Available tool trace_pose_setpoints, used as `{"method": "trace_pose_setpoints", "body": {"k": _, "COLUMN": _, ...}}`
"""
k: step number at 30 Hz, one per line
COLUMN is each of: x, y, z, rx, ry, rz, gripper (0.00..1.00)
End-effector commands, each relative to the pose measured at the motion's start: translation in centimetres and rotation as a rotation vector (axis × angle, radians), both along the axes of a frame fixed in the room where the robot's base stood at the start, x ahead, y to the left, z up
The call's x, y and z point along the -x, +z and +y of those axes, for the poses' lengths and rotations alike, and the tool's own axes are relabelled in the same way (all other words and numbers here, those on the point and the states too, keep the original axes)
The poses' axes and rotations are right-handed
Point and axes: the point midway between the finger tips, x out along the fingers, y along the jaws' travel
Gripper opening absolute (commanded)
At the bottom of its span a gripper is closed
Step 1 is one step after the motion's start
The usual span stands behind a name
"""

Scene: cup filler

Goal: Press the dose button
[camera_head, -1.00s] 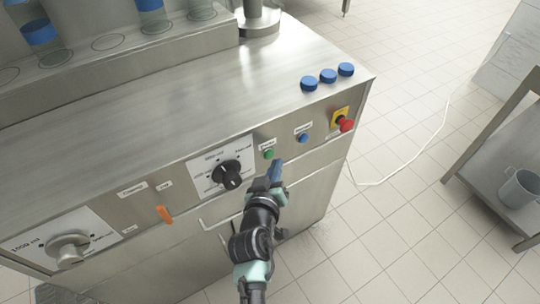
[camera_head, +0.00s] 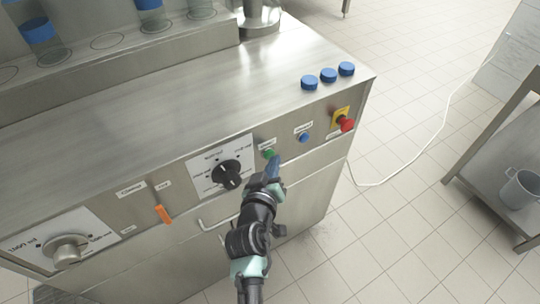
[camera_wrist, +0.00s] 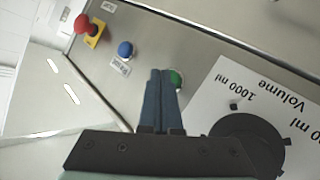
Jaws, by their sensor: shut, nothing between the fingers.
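A green button (camera_head: 269,154) and a blue button (camera_head: 303,137) sit on the steel front panel, each with a small label I cannot read clearly. My gripper (camera_head: 275,161) is shut and empty, with its blue fingers pointing at the panel just below the green button. In the wrist view, the fingertips (camera_wrist: 160,72) are close beside the green button (camera_wrist: 176,78), partly covering its left side. The blue button (camera_wrist: 125,49) is farther to the left. I cannot tell whether the fingertips touch the panel or the green button.
A black volume knob (camera_head: 228,174) is left of the green button. A red emergency stop (camera_head: 346,125) on a yellow plate is at the right. An orange lever (camera_head: 164,213) is farther left. Blue caps (camera_head: 328,76) lie on the steel top. A handle (camera_head: 216,222) is below.

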Motion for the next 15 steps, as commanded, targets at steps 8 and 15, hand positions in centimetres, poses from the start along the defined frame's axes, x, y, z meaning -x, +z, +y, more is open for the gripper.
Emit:
{"method": "trace_pose_setpoints", "body": {"k": 8, "x": -0.31, "y": -0.02, "z": 0.25, "rx": 0.000, "ry": 0.001, "rz": 0.000, "gripper": 0.00}}
{"method": "trace_pose_setpoints", "body": {"k": 15, "x": -0.39, "y": 0.07, "z": 0.30, "rx": 0.000, "ry": 0.001, "rz": -0.002, "gripper": 0.00}}
